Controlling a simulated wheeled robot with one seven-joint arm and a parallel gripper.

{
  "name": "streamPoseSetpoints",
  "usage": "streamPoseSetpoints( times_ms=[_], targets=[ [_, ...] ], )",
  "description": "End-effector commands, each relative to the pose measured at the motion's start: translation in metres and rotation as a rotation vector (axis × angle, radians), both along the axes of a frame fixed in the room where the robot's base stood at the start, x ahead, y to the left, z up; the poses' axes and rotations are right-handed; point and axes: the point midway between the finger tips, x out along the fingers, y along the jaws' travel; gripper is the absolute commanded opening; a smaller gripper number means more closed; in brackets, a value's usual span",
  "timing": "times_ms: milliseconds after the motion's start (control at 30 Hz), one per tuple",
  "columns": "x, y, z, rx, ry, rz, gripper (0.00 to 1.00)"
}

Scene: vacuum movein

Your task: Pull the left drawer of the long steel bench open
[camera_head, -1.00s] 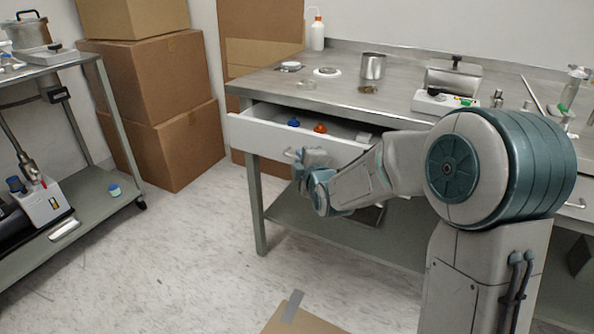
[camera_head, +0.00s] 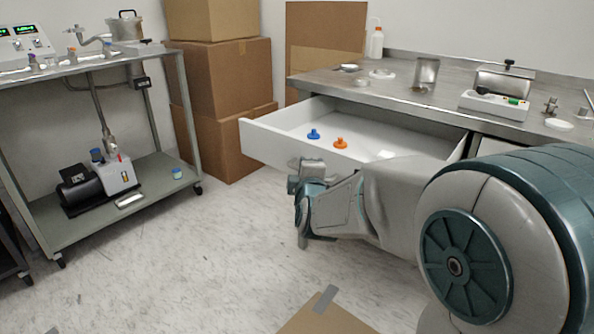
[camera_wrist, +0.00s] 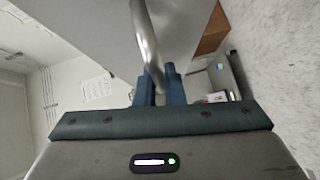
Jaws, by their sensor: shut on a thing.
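The left drawer (camera_head: 262,146) of the long steel bench (camera_head: 452,104) stands well open in the head view, its white inside showing. A blue piece (camera_head: 313,134) and an orange piece (camera_head: 340,142) lie in it. My gripper (camera_wrist: 160,72) is shut on the drawer's curved metal handle (camera_wrist: 146,36) in the wrist view, with the drawer front (camera_wrist: 95,30) beyond. In the head view my arm hides the handle and the right part of the drawer front.
A grey cart (camera_head: 127,212) with a pump on its lower shelf stands at left. Cardboard boxes (camera_head: 222,95) are stacked behind, left of the bench. A flat cardboard piece (camera_head: 325,316) lies on the floor in front. Floor between cart and drawer is clear.

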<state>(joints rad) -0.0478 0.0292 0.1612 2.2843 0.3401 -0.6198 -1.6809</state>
Motion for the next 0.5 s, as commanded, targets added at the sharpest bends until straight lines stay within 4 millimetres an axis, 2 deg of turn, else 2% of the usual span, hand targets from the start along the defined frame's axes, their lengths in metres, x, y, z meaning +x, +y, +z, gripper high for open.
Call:
streamPoseSetpoints(
  times_ms=[433, 500],
  targets=[
    [-0.0025, -0.0015, -0.0004, 0.002, 0.0, -0.009, 0.0],
    [-0.0024, -0.0012, -0.0004, 0.002, 0.0, -0.008, 0.26]
  ],
)
